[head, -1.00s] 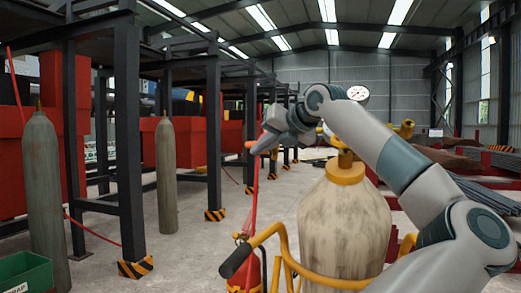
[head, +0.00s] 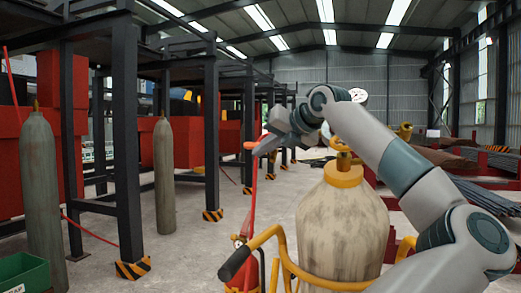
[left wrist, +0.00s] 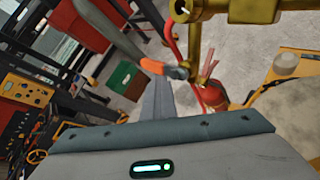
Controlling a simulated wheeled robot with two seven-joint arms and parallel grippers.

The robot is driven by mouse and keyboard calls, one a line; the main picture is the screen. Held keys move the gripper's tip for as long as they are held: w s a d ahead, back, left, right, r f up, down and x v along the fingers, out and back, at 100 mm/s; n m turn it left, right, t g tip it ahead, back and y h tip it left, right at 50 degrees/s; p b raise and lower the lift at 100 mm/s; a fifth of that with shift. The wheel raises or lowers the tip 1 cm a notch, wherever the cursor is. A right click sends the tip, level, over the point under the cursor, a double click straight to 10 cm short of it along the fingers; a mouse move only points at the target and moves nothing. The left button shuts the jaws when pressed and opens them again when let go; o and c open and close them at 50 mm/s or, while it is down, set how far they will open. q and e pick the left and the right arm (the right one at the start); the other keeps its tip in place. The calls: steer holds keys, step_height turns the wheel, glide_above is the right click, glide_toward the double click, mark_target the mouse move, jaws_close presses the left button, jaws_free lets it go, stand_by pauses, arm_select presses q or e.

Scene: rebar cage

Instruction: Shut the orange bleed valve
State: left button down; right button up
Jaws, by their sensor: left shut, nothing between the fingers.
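The orange bleed valve handle (left wrist: 153,66) shows in the left wrist view, beside a brass fitting (left wrist: 250,10) and pipe. In the head view an orange piece (head: 250,145) shows at my left gripper's tip. My left gripper (head: 258,151) is shut and empty. In the left wrist view its closed fingers (left wrist: 158,84) end just below the orange handle; I cannot tell whether they touch it. Much of the valve is hidden behind my arm in the head view. My right gripper is not in view.
A big pale cylinder (head: 342,230) with a yellow collar stands in a yellow-railed cart (head: 268,238). A red extinguisher-like bottle (head: 243,272) is beside it. A round gauge (head: 359,95) shows behind my arm. Grey cylinders (head: 165,175) and dark posts stand left. The floor between is clear.

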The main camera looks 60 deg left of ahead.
arm_select(q)
steer(key=shift+w+r, duration=0.25)
steer(key=shift+r, duration=0.05)
